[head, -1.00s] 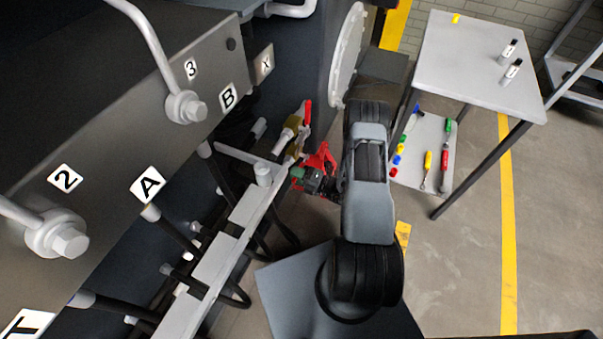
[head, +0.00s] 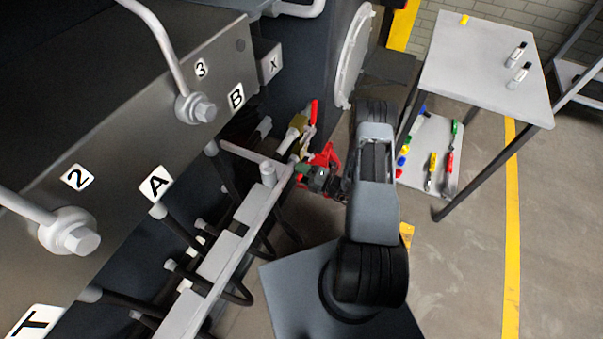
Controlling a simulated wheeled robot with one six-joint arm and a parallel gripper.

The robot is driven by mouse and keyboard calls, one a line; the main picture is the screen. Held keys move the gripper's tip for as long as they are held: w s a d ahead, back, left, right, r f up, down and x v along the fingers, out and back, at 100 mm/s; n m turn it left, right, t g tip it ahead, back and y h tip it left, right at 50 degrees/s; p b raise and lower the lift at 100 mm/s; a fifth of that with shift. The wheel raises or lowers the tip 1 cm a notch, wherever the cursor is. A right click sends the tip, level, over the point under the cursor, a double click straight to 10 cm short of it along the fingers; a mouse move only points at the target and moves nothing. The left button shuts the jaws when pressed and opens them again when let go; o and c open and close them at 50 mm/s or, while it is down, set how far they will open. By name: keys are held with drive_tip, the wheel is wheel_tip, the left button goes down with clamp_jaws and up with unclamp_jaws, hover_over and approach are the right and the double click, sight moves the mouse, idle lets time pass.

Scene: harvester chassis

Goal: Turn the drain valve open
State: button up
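The drain valve (head: 297,131) is a small brass-coloured body with a red lever (head: 314,112) on its upper right side. It sits by the dark chassis wall, at the far end of a grey rail. My gripper (head: 322,160) has red fingers and a dark body. It is just below and to the right of the valve, very near it in the picture. I cannot tell whether the fingers touch the valve or lever, or how far they are apart. A small green part (head: 301,168) shows beside the gripper; what it belongs to is unclear.
The grey rail (head: 245,210) with black hoses runs below the valve. A labelled chassis panel (head: 120,140) with bolted pipes fills the left. A round pale cover (head: 353,55) stands above right.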

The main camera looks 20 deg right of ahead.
drive_tip(key=v, duration=1.4)
drive_tip(key=shift+p, duration=0.45)
